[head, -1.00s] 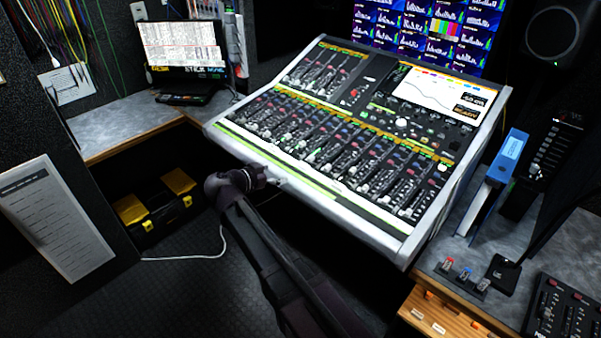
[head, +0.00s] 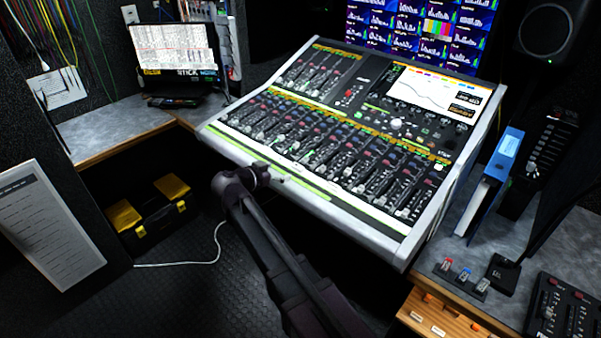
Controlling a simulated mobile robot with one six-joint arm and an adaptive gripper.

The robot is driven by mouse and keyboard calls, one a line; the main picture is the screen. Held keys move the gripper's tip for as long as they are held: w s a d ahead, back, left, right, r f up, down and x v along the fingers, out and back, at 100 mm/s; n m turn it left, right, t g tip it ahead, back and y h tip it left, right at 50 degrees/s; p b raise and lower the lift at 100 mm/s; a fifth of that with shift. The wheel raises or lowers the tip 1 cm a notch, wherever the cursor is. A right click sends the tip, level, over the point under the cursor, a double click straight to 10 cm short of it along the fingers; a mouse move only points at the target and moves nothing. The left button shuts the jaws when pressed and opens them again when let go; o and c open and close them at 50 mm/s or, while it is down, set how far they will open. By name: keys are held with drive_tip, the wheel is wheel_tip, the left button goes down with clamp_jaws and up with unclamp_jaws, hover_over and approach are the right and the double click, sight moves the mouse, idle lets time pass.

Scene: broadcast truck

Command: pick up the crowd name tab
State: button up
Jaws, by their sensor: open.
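No tab that I can read as the crowd name tab shows in the head view. Small pale labels, too small to read, sit on a wooden rack (head: 412,301) at the bottom right. My arm rises from the bottom centre to the front edge of the mixing console (head: 400,246). My gripper (head: 281,179) is at the arm's far end, small and dark against that edge. It is open, and I see nothing held in it. Its fingers are hard to make out, and I cannot tell its exact height over the console.
A blue binder (head: 507,156) stands on the right counter (head: 486,243). A black-and-yellow toolbox (head: 150,212) and a white cable lie on the floor.

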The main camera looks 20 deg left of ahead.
sight(297, 167)
drive_tip(key=shift+b+x, duration=0.35)
drive_tip(key=shift+x, duration=1.2)
drive_tip(key=shift+b+x, duration=0.95)
drive_tip(key=shift+x, duration=1.65)
drive_tip(key=c, duration=1)
